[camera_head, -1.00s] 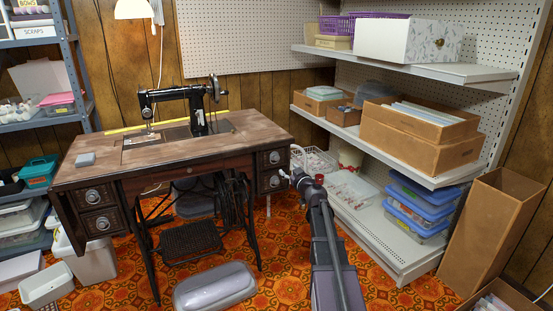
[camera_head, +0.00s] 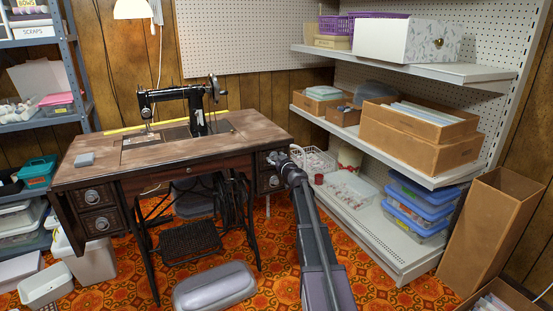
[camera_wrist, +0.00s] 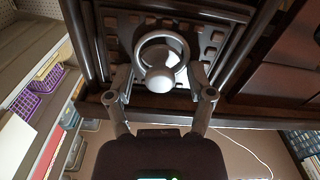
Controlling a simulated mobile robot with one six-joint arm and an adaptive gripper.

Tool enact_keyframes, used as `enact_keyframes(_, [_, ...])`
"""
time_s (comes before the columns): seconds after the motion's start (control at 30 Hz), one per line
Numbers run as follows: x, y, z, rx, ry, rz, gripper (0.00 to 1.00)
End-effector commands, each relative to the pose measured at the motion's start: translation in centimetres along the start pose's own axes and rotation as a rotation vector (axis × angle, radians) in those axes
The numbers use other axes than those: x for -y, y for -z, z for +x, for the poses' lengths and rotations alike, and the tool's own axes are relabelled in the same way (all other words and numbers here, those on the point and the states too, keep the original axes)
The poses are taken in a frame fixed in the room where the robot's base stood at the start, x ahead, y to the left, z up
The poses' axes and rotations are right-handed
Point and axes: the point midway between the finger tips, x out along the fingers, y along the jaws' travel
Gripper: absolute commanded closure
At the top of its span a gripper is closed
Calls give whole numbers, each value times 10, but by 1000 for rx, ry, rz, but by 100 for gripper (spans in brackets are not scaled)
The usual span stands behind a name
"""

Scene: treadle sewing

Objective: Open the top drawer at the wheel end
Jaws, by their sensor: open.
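The dark wooden sewing table (camera_head: 95,163) carries a black sewing machine (camera_head: 172,93) with its handwheel (camera_head: 214,88) on the right. The top drawer at the wheel end (camera_head: 262,160) is at the table's right end and looks shut. My gripper (camera_head: 277,159) is in front of it and hides part of its front. In the wrist view, my gripper (camera_wrist: 160,84) is open, one finger on each side of the round metal pull (camera_wrist: 160,78) and its ring. I cannot tell whether the fingers touch it. The lower right drawer is partly hidden by my arm.
The white shelf unit (camera_head: 385,240) stands close on the right, with blue-lidded boxes (camera_head: 417,200) on its lower shelf. A wire basket (camera_head: 318,160) is just behind my gripper. A grey rounded case (camera_head: 215,288) lies on the patterned floor left of my arm.

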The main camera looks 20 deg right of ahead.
Motion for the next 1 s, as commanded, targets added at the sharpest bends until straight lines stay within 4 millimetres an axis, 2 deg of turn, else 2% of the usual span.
enact_keyframes(0.27, [1,0,0,0,1,0,31])
enact_keyframes(0.5, [1,0,0,0,1,0,100])
enact_keyframes(0.6, [1,0,1,0,1,0,100])
enact_keyframes(0.63, [-7,-1,2,0,2,0,100])
enact_keyframes(0.77, [-2,0,-1,0,-1,0,100])
enact_keyframes(1.0, [0,0,-21,1,-3,0,100])
